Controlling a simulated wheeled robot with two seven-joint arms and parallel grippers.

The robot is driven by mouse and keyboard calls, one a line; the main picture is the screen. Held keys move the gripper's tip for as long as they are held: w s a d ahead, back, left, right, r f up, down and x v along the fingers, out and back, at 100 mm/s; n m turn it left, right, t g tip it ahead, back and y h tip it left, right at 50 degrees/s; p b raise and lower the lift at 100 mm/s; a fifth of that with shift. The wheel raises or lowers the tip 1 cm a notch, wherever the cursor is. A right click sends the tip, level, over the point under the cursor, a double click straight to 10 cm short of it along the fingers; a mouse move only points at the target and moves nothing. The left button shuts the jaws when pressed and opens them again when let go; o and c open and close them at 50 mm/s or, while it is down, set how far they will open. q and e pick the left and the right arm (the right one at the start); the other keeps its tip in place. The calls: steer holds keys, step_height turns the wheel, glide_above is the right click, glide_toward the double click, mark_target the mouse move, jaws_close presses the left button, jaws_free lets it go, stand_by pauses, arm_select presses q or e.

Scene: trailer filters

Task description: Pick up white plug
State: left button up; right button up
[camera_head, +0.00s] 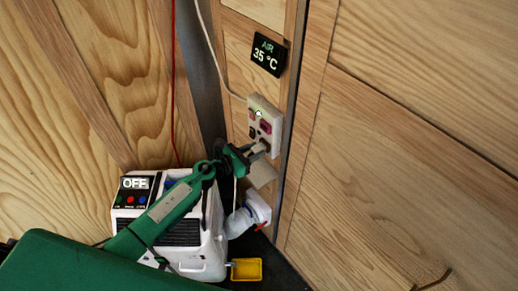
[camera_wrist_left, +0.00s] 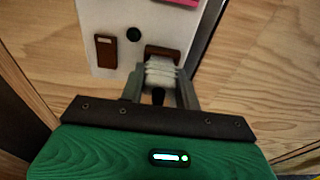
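The white plug (camera_wrist_left: 160,76) has a ribbed body and sits at the brown socket (camera_wrist_left: 163,52) low on the white outlet panel (camera_head: 257,117). My left gripper (camera_wrist_left: 161,84) reaches the panel from below, with one finger on each side of the plug. No clear gap shows between the fingers and the plug, so it looks shut on it. In the head view, my left gripper (camera_head: 262,160) covers most of the plug. The plug's front end is hidden at the socket. My right gripper is not in view.
A white unit with an OFF display (camera_head: 134,183) stands below my left arm. A yellow tray (camera_head: 246,269) and a white bottle (camera_head: 240,222) are beside it. An AIR 35 °C display (camera_head: 268,56) hangs above the panel. The wooden wall (camera_head: 400,150) at right is clear.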

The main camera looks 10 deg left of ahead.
arm_select(q)
steer(key=c, duration=0.4)
steer(key=shift+s+a+r, duration=0.4)
steer(key=shift+r, duration=0.25)
steer(key=shift+c, duration=0.4)
steer(key=s+a+r, duration=0.2)
steer(key=s, duration=0.1)
steer(key=s+a+r, duration=0.2)
steer(key=s+a, duration=0.1)
steer(key=s, duration=0.1)
steer(key=s+a+r+b, duration=0.1)
steer(key=s+a+r, duration=0.1)
steer(key=s, duration=0.1)
steer(key=shift+s+a+r, duration=0.15)
steer(key=shift+a+r, duration=0.2)
steer(key=shift+a, duration=0.05)
jaws_close()
steer(key=s+a+b, duration=0.1)
steer(key=b, duration=0.1)
steer(key=s+a+b, duration=0.1)
steer(key=s+b, duration=0.1)
steer(key=shift+a+f, duration=0.2)
steer(key=shift+a, duration=0.05)
